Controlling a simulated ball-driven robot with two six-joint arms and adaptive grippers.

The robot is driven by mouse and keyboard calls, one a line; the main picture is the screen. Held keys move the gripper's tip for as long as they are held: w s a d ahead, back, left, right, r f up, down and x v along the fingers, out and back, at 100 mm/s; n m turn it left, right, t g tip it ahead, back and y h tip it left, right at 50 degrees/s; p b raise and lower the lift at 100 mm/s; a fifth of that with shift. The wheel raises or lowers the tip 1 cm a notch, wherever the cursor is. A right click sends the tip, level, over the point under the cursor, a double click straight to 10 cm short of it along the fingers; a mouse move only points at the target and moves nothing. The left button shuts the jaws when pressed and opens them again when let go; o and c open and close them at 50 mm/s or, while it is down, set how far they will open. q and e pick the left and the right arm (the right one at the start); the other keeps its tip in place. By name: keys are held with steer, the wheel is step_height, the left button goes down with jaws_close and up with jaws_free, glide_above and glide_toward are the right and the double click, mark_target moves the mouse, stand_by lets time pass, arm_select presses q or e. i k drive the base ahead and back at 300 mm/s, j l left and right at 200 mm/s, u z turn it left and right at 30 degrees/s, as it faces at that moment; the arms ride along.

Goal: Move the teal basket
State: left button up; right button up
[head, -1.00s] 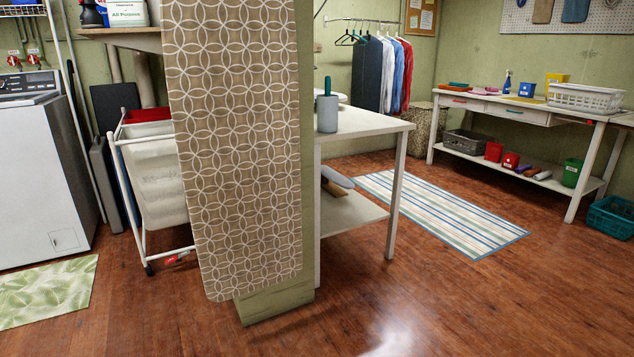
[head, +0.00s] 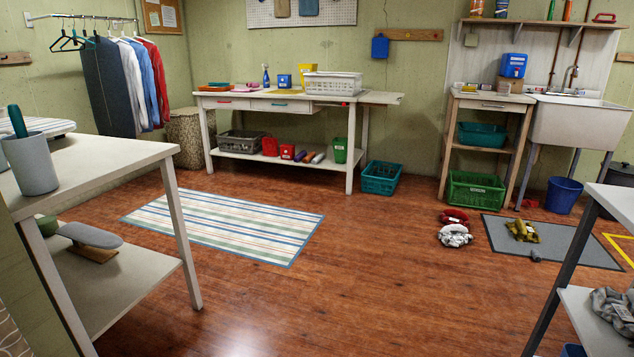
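A teal basket (head: 381,178) stands on the wood floor by the right end of the long white worktable (head: 357,160), against the back wall. A second teal basket or bin (head: 483,137) sits on the middle shelf of the small wooden stand (head: 450,155) left of the sink. I cannot tell from the picture which of the two the task means. Neither of my grippers shows in the head view.
A green crate (head: 475,191) stands under the wooden stand. Red and grey-white bundles (head: 454,236) and a grey mat (head: 560,246) lie on the floor at right. White tables (head: 100,170) flank me left and right (head: 615,203). The middle floor (head: 360,270) is open.

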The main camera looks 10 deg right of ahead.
mark_target(383, 184)
steer(key=i+l+z, duration=0.2)
steer(key=i+z, duration=0.5)
steer(key=i, duration=0.2)
steer(key=i+z, duration=0.55)
steer(key=i, duration=0.55)
steer(key=i+z, duration=0.15)
steer(key=i, duration=0.65)
steer(key=i+j+z, duration=0.2)
steer(key=i, duration=0.55)
